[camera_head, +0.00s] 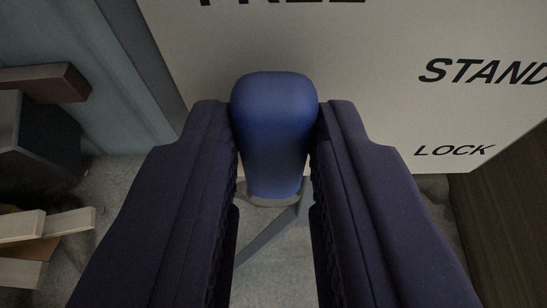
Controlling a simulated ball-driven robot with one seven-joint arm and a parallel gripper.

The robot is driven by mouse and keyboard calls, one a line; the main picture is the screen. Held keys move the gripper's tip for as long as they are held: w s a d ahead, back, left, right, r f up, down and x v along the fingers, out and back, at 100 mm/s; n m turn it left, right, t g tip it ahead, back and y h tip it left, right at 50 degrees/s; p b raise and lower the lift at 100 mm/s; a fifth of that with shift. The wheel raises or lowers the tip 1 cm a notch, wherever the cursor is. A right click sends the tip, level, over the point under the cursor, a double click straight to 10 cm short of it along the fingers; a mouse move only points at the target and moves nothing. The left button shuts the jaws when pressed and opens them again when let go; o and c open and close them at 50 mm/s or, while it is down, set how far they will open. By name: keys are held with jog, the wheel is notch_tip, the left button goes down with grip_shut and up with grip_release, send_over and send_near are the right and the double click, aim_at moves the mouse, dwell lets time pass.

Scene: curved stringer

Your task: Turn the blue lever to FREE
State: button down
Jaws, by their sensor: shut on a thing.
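The blue lever (273,130) shows its rounded handle in the middle of the head camera view. My gripper (275,140) is shut on the handle, with one dark finger on each side touching it. A grey metal bar runs from below the handle toward the lower left, partly hidden by my fingers. Behind it is a white label panel (370,80) with FREE, cut off at the top, STAND, cut off at the right, and LOCK at the lower right. The handle is below the word FREE in the picture. The lever's pivot cannot be made out.
A grey-blue upright panel (90,75) stands at the left. A dark box (35,135), a brown block (45,83) and pale wooden pieces (45,225) lie at the far left. A brown wooden surface (505,210) stands at the right. Grey floor shows below.

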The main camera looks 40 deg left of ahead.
jog(key=shift+s+a, duration=0.1)
dwell(0.5)
jog(key=c, duration=0.9)
grip_release()
jog(key=p+v, duration=0.3)
jog(key=v, duration=0.4)
jog(key=shift+s, duration=0.3)
jog(key=shift+d, duration=0.2)
